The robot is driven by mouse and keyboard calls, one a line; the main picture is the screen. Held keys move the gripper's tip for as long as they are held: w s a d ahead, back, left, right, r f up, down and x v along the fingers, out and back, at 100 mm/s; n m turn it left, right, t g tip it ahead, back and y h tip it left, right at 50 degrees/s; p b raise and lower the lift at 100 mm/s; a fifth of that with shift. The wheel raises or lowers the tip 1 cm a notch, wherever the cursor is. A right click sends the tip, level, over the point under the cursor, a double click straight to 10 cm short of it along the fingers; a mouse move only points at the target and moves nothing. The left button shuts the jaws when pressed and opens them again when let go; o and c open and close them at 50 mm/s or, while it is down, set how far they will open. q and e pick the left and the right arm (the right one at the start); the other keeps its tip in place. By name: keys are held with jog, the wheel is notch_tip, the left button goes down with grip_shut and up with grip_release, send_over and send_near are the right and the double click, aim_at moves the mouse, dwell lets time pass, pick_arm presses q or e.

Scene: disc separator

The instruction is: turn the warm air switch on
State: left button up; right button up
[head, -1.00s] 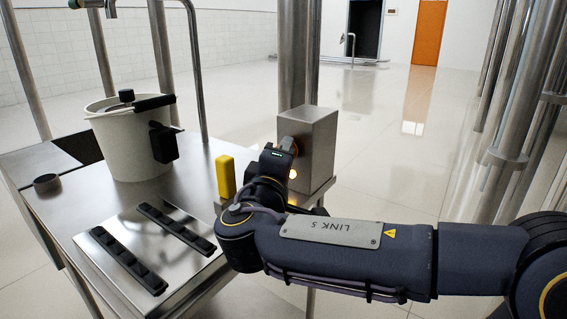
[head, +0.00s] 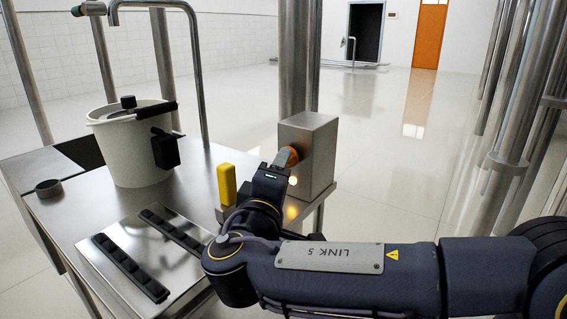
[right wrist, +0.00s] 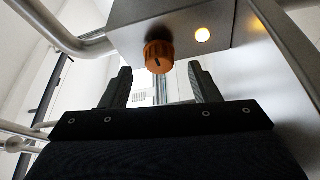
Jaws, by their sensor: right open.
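An orange round knob (head: 286,157) with a dark pointer line sits on the side of a grey metal box (head: 318,145). A warm yellow lamp (head: 293,181) beside the knob is lit. In the right wrist view the knob (right wrist: 158,56) is ahead of my right gripper (right wrist: 162,82), above the gap between the two fingers, and the lit lamp (right wrist: 202,35) is to its right. The fingers are open and empty, apart from the knob. In the head view my right gripper is close to the box, its fingers largely hidden. My left gripper is not in view.
The box stands at the right end of a steel table (head: 75,215). A white bucket (head: 125,150), a yellow block (head: 226,184) and a plate with two black strips (head: 130,268) are on the table. A steel post (head: 293,60) rises behind the box.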

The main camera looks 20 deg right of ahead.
jog(key=v, duration=0.4)
jog(key=shift+s, duration=0.1)
dwell(0.4)
